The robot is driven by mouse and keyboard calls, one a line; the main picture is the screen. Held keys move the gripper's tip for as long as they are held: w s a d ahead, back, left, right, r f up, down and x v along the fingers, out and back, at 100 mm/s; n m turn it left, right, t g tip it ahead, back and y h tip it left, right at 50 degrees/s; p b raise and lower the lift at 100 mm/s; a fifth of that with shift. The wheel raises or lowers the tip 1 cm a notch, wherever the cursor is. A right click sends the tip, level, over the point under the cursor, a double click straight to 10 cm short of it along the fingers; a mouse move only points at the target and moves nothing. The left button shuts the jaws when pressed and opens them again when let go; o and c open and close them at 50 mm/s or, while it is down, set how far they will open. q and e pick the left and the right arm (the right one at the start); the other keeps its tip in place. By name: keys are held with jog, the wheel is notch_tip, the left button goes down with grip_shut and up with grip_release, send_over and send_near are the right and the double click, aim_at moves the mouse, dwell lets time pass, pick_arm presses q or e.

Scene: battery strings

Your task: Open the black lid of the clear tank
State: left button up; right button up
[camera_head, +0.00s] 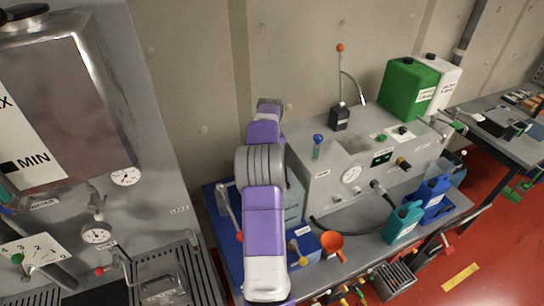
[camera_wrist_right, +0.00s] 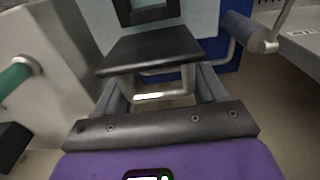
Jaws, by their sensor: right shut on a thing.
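A large clear tank (camera_head: 50,100) with a MIN mark stands at the left of the head view. Its round black lid (camera_head: 25,12) sits at the top left, cut by the picture edge. My purple right arm (camera_head: 264,215) is in the middle, well to the right of this tank. The head view does not show its fingers. In the right wrist view my right gripper (camera_wrist_right: 160,85) is shut on a black flat piece (camera_wrist_right: 150,47), in front of a pale box (camera_wrist_right: 208,22). I cannot tell what this piece belongs to. My left gripper is not in view.
A grey machine (camera_head: 320,190) with a gauge and knobs stands right of my arm. An orange funnel (camera_head: 332,243), a teal jug (camera_head: 400,225) and a blue jug (camera_head: 432,190) stand in front.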

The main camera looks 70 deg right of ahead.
jog(key=shift+f, duration=0.15)
dwell(0.3)
jog(key=o, duration=1.4)
notch_tip(320, 180, up, 8)
jog(key=shift+f, duration=0.2)
